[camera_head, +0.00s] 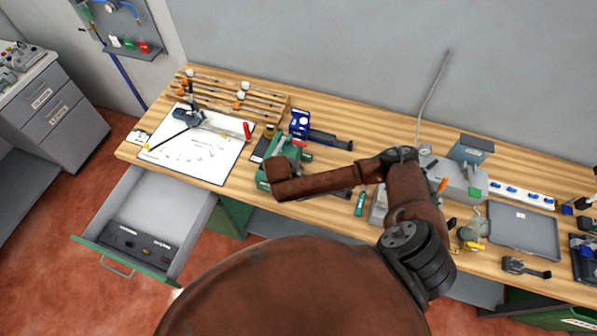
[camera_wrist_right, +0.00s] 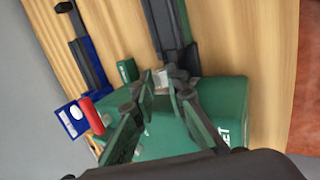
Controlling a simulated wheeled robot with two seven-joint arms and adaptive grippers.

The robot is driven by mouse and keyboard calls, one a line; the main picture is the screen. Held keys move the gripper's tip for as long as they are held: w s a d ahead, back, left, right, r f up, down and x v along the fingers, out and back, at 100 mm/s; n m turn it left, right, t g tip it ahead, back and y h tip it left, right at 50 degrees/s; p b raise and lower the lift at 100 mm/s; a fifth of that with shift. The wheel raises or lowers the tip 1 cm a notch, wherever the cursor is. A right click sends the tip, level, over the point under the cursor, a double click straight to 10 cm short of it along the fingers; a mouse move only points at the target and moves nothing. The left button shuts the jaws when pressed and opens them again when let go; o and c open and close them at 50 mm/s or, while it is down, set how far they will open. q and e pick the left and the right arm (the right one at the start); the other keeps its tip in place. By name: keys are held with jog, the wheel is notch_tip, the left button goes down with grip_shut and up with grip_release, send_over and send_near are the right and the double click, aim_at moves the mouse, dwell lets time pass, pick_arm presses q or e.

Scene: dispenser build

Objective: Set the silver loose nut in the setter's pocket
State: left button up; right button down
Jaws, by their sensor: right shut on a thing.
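The setter is a green block with white lettering (camera_wrist_right: 232,108) in the right wrist view; in the head view the green setter (camera_head: 291,150) stands mid-bench, partly covered by my right arm. My right gripper (camera_wrist_right: 164,86) is over the setter, its fingers angled in around a small silver piece (camera_wrist_right: 160,78) at their tips. This looks like the loose nut, mostly hidden by the fingers. I cannot tell whether it touches the setter, and the pocket cannot be made out. My left gripper is in neither view.
A red-handled part (camera_wrist_right: 92,115) and a blue box (camera_wrist_right: 70,118) are near the setter. A white sheet (camera_head: 195,150) and wooden rack (camera_head: 262,103) lie to the left. A grey tray (camera_head: 525,229) is at the right. A drawer (camera_head: 178,205) stands open at the front left.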

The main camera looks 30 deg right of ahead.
jog(key=shift+f, duration=0.95)
dwell(0.8)
jog(key=c, duration=1.8)
grip_release()
jog(key=shift+c, duration=0.2)
jog(key=shift+o, duration=0.6)
jog(key=shift+o, duration=1)
jog(key=shift+r, duration=0.15)
notch_tip(320, 180, up, 7)
jog(key=p, duration=0.8)
